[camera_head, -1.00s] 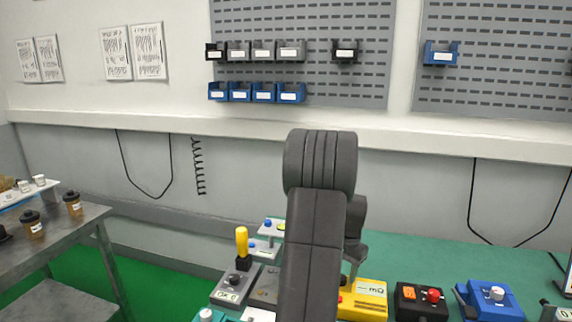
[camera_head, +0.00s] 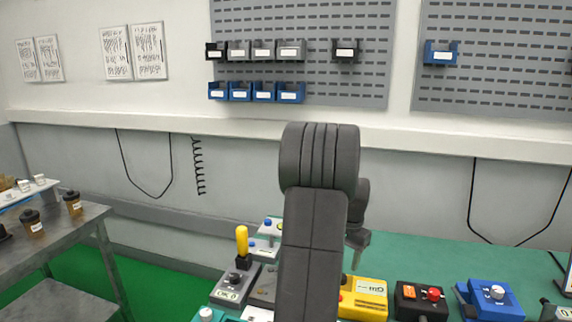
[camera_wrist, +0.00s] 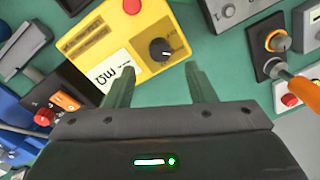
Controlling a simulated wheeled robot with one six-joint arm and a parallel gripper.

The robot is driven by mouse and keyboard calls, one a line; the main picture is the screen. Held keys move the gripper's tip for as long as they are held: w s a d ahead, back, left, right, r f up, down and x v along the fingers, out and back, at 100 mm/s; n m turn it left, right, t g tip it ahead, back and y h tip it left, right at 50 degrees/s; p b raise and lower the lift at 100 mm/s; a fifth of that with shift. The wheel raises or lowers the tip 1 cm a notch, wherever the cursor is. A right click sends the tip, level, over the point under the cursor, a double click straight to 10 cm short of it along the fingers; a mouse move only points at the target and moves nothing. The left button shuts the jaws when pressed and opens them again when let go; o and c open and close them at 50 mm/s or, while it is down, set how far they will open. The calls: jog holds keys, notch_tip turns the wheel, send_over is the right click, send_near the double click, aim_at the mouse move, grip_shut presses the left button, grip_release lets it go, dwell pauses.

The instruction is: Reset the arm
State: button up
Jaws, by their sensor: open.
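My gripper (camera_wrist: 160,88) shows in the wrist view with its two fingers spread apart and nothing between them. It is over the green bench top, close to a yellow box (camera_wrist: 120,42) with a black knob and a red button; whether it touches the box I cannot tell. In the head view my dark arm stands upright in the middle and hides part of the bench. The yellow box (camera_head: 368,298) shows just right of my arm there.
A black box with a red knob (camera_head: 421,300) and a blue box (camera_head: 490,298) stand to the right. A box with a yellow lever (camera_head: 242,242) stands left of my arm. A metal trolley (camera_head: 90,219) with brown jars is at far left. Bins hang on the wall panel.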

notch_tip(320, 180, down, 6)
jog(key=shift+w+a+f+p, duration=0.1)
jog(key=shift+p, duration=0.25)
jog(key=n+p, duration=0.1)
jog(key=n, duration=0.5)
jog(key=shift+n, duration=0.3)
jog(key=n+p, duration=0.2)
jog(key=n, duration=0.3)
jog(key=shift+w+g, duration=0.1)
jog(key=shift+g, duration=0.2)
notch_tip(320, 180, up, 7)
jog(key=shift+f+b, duration=0.2)
jog(key=shift+b, duration=0.3)
jog(key=shift+r, duration=0.4)
jog(key=shift+r, duration=0.1)
